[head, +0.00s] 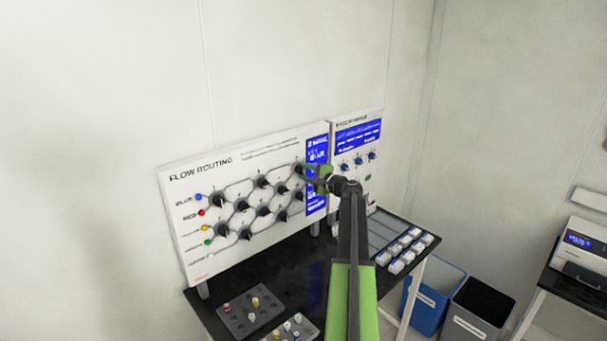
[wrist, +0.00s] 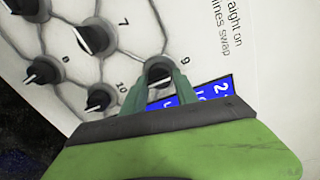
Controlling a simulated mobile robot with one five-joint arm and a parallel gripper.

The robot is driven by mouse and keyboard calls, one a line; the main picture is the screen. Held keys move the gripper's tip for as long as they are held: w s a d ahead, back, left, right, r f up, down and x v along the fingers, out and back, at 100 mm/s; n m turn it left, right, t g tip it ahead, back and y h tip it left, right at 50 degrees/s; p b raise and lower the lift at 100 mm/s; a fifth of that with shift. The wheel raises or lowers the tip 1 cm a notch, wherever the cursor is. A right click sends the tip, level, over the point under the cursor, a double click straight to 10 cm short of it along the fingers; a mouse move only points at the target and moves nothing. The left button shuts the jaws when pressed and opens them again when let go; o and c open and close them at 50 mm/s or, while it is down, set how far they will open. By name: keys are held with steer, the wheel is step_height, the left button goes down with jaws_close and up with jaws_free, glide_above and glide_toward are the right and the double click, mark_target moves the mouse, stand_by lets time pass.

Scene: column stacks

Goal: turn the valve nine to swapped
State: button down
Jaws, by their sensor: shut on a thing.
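The flow routing panel (head: 225,165) is a white upright board with several black valve knobs joined by grey lines. Valve nine (wrist: 159,74) is the black knob beside the printed 9 in the wrist view. My gripper (wrist: 150,85) has its green fingers on either side of this knob and is shut on it. In the head view my gripper (head: 308,171) is at the panel's upper right, beside the blue screen (head: 316,190), and hides part of the knob. The exact angle of valve nine's pointer is hard to tell.
Valves 7 (wrist: 92,40), 8 (wrist: 42,73) and 10 (wrist: 100,98) are close by in the wrist view. A second panel (head: 358,150) with small blue knobs stands at the right. Trays with pegs (head: 250,312) lie on the black table.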

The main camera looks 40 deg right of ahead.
steer(key=shift+r, duration=0.15)
stand_by(0.4)
steer(key=c, duration=1)
jaws_free()
steer(key=s+a+r+p, duration=0.1)
steer(key=s, duration=1.6)
steer(key=shift+s+a, duration=0.15)
